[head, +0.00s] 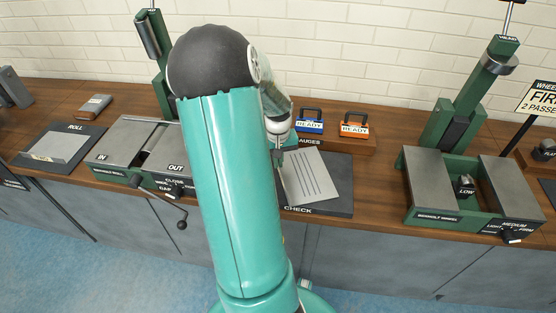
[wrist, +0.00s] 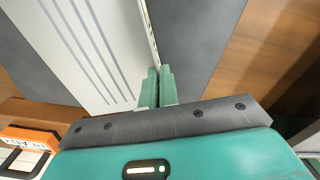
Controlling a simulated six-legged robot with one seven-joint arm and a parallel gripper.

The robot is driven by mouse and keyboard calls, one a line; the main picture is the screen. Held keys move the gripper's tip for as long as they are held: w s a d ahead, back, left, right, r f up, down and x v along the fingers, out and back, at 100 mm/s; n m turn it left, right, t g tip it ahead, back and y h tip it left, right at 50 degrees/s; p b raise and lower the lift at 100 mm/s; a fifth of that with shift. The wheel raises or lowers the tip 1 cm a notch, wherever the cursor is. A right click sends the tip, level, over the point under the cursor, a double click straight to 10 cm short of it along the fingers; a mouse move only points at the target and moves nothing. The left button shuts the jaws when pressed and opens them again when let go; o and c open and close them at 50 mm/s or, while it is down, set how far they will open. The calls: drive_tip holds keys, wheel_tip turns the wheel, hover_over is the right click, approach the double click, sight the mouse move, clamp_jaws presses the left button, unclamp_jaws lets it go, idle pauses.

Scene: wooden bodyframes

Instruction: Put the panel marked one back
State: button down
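A pale panel with several grey lines (head: 308,178) is over the dark mat labelled CHECK (head: 342,190) in the head view. In the wrist view the lined panel (wrist: 85,40) fills the upper left, and its thin edge runs down to my gripper (wrist: 158,85). The two green fingers are close together, one on each side of that edge, and look shut on it. I cannot tell whether the panel touches the mat. No mark "one" is readable on it. A plain grey panel (head: 58,146) lies on the ROLL mat (head: 86,153).
Blue (head: 310,121) and orange (head: 354,125) READY gauges stand behind the CHECK mat. A green machine with IN and OUT plates (head: 118,138) and a crank is left; another green machine (head: 424,180) is right. The wooden counter has free strips between them.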

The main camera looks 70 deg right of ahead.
drive_tip(key=shift+f, duration=0.15)
drive_tip(key=c, duration=1.7)
unclamp_jaws()
wheel_tip(320, 180, up, 12)
drive_tip(key=shift+r, duration=0.2)
